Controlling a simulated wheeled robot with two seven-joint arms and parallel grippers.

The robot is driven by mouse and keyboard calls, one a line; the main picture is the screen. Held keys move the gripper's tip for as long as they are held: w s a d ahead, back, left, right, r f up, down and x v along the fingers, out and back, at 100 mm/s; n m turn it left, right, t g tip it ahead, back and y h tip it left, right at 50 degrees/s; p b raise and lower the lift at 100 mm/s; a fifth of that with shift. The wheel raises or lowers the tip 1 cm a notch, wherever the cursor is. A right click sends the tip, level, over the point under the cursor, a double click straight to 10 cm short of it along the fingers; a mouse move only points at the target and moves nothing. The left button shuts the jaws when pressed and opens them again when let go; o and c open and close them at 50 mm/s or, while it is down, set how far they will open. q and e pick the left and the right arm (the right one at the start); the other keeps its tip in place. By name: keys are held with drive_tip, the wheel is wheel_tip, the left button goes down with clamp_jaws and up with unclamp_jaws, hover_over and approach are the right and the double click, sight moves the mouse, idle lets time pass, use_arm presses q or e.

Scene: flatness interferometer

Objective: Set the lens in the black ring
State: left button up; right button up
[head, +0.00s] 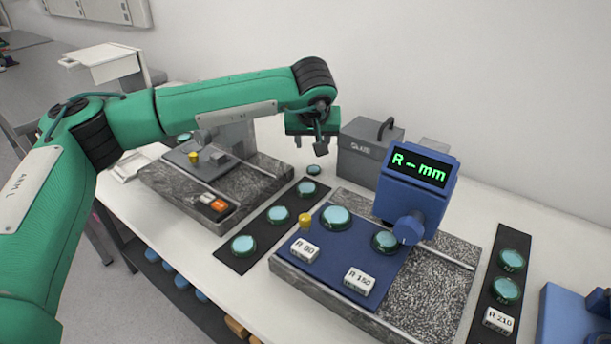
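Several pale teal lenses with dark green rims are in view. Two more lenses, a large one (336,217) and a smaller one (386,241), sit on the blue plate of the front instrument. The smaller one is beside the blue head's round nose. I cannot clearly make out a black ring; dark edging shows around some lenses. My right gripper is out of view.
The blue instrument head (414,190) reads "R -- mm". A black strip (232,262) holds several lenses; another stands at right (488,295). A grey instrument (225,140) and a grey case (368,150) stand behind. White R 80 and R 150 blocks lie on the blue plate.

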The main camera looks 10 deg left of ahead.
use_arm(q)
approach(314, 168)
drive_tip(key=x, duration=0.3)
drive_tip(key=shift+w+a+r, duration=0.1)
drive_tip(key=shift+w+a, duration=0.15)
drive_tip(key=p+x, duration=0.1)
drive_tip(key=x, duration=0.4)
drive_tip(key=shift+s+d, duration=0.15)
drive_tip(key=shift+s, duration=0.05)
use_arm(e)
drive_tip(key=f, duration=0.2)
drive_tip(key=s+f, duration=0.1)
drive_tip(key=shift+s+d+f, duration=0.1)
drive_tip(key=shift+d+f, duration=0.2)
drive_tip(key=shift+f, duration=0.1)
use_arm(q)
drive_tip(key=shift+c, duration=0.5)
drive_tip(key=c, duration=0.7)
